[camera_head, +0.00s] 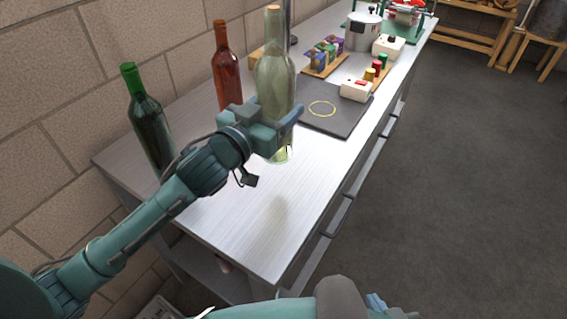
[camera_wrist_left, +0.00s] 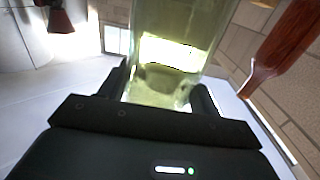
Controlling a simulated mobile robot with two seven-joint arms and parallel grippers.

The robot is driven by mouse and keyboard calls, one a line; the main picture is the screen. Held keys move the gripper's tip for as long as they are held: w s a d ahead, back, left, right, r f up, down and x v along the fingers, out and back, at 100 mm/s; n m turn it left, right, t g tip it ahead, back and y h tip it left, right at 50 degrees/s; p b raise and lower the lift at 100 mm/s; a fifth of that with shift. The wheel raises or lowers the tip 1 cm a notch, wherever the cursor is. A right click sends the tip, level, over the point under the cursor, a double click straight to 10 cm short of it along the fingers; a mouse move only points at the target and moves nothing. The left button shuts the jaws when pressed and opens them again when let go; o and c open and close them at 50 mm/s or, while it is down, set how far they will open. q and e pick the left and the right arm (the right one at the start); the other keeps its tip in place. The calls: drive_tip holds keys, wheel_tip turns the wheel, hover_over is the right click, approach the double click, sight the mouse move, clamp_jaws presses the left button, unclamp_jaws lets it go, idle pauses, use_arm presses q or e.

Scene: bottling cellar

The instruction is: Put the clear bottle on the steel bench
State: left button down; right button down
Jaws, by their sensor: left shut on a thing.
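The clear bottle (camera_head: 275,75), pale green-tinted with a cork-coloured top, is upright in my left gripper (camera_head: 284,122). My left gripper is shut around its lower part. The glass also fills the top middle of the left wrist view (camera_wrist_left: 175,35), between the two dark fingers (camera_wrist_left: 163,92). The steel bench (camera_head: 250,225) runs from the near left to the far right. The bottle's base is over the bench and appears raised, with a faint shadow on the top apart from it. Part of my right arm shows at the bottom edge; its fingertips cannot be made out.
A green bottle (camera_head: 150,125) and a red-brown bottle (camera_head: 227,70) stand along the wall side. A dark mat (camera_head: 335,118) with a yellow ring, a white device (camera_head: 356,90) and a pot (camera_head: 362,30) are farther along. The near bench top is clear.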

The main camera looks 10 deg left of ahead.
use_arm(q)
wheel_tip(320, 180, down, 6)
drive_tip(key=shift+r+b, duration=0.15)
drive_tip(key=shift+b, duration=0.15)
drive_tip(key=shift+f, duration=1.7)
use_arm(e)
drive_tip(key=shift+s+a+f, duration=0.1)
drive_tip(key=shift+a+f, duration=0.1)
drive_tip(key=shift+a, duration=0.05)
use_arm(q)
drive_tip(key=shift+b, duration=0.3)
drive_tip(key=shift+f, duration=0.2)
drive_tip(key=shift+c, duration=1.6)
unclamp_jaws()
drive_tip(key=shift+f, duration=0.2)
use_arm(e)
drive_tip(key=shift+r, duration=0.1)
